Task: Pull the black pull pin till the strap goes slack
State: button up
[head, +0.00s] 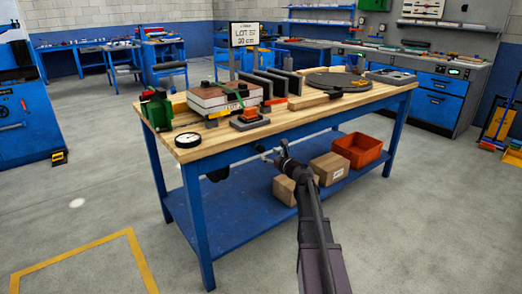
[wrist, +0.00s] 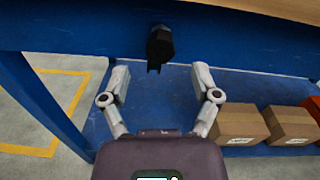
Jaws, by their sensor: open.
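A black knob-like part (wrist: 160,45) with a notched lower end sits against the blue table apron at the top middle of the wrist view. It looks like the pull pin. A dark part below the table edge shows in the head view (head: 218,173); I cannot tell if it is the same one. My gripper (wrist: 162,76) is open and empty, its fingers spread below and to either side of the black part, apart from it. In the head view my gripper (head: 268,154) is at the table's front edge. A green band (head: 230,89), perhaps the strap, crosses a panel stack (head: 211,99).
The wooden workbench (head: 300,117) carries a round gauge (head: 188,140), a green clamp (head: 157,109) and a dark disc (head: 337,82). Cardboard boxes (head: 329,168) and an orange bin (head: 357,149) stand on the blue lower shelf. Floor in front is clear.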

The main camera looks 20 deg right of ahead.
aim_at(262, 150)
jog(key=shift+x, duration=2.8)
